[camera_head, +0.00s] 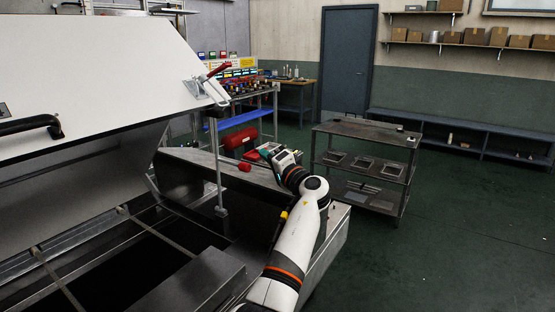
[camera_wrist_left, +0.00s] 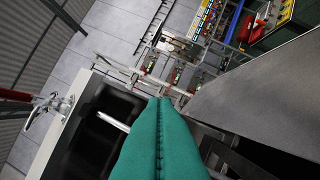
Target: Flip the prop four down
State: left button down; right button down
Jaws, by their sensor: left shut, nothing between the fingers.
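A white lid (camera_head: 110,70) stands raised over the dark open bay of the dryer. A metal clamp (camera_head: 197,90) with a red handle (camera_head: 217,71) sits at its right corner. A thin upright metal post (camera_head: 218,165) stands below that corner. No label shows which part is prop four. My left gripper (camera_head: 266,153) is shut and empty, beyond the post and to its right, apart from the clamp. In the left wrist view its green fingers (camera_wrist_left: 160,130) are pressed together. The red handle (camera_wrist_left: 48,100) shows there at the left, away from the fingers. My right gripper is not in view.
A red knob (camera_head: 244,167) sticks up near the dryer's far edge. A dark metal cart (camera_head: 366,130) with trays stands right of my arm. A rack with a blue shelf (camera_head: 238,117) stands behind. The green floor (camera_head: 460,230) at the right is clear.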

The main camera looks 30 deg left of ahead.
pick_arm(q)
jog(key=s, duration=0.1)
jog(key=s+f+p, duration=0.1)
jog(key=s+a+p, duration=0.1)
jog(key=shift+s+a+f, duration=0.1)
jog(key=shift+s+f, duration=0.05)
jog(key=shift+f, duration=0.2)
